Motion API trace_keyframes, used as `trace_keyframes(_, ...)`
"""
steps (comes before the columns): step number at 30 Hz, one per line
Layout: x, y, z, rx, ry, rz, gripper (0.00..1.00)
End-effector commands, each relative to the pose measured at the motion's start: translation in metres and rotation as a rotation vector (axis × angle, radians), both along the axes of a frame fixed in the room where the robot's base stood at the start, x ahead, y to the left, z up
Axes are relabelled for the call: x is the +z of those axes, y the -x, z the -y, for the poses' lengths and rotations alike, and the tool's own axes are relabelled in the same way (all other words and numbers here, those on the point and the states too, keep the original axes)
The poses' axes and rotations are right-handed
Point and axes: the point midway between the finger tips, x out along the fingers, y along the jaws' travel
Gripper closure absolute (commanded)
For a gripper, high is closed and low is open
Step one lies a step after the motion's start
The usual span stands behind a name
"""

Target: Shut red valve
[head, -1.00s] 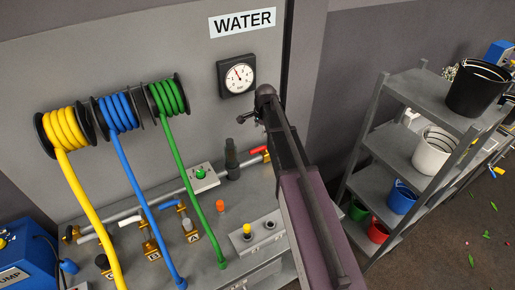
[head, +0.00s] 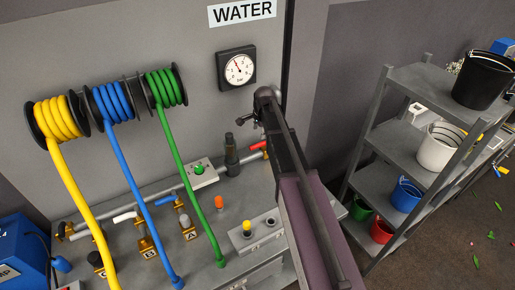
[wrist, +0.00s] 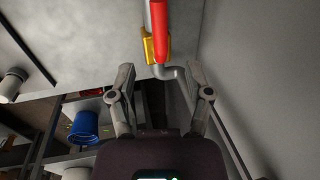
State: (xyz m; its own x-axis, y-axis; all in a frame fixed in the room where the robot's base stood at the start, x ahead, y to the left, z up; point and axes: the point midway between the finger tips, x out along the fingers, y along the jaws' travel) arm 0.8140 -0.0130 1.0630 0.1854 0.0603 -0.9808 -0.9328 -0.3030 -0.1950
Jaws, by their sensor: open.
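The red valve handle (head: 258,146) shows in the head view at the right end of the pipe along the wall, partly hidden by my arm. In the wrist view the red handle (wrist: 158,28) is at the top centre, over a yellow valve body (wrist: 147,48), and lies roughly in line with the grey pipe. My gripper (wrist: 161,75) is open and empty. Its two fingers stand apart below the handle in that picture, not touching it. In the head view my gripper (head: 250,119) appears above the handle, in front of the wall.
A pressure gauge (head: 236,68) hangs on the wall. A dark upright cylinder (head: 231,158) stands left of the red handle. Yellow, blue and green hoses (head: 174,150) hang further left. A shelf with buckets (head: 405,195) stands at the right.

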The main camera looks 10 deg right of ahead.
Motion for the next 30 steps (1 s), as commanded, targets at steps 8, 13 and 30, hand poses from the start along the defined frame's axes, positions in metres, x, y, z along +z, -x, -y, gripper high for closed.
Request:
trace_keyframes(8,-0.026,-0.005,-0.001,0.000,0.000,0.000,0.35)
trace_keyframes(13,-0.039,-0.007,-0.002,-0.001,0.000,0.000,0.35)
trace_keyframes(30,-0.080,-0.015,-0.004,-0.001,0.000,0.000,0.35)
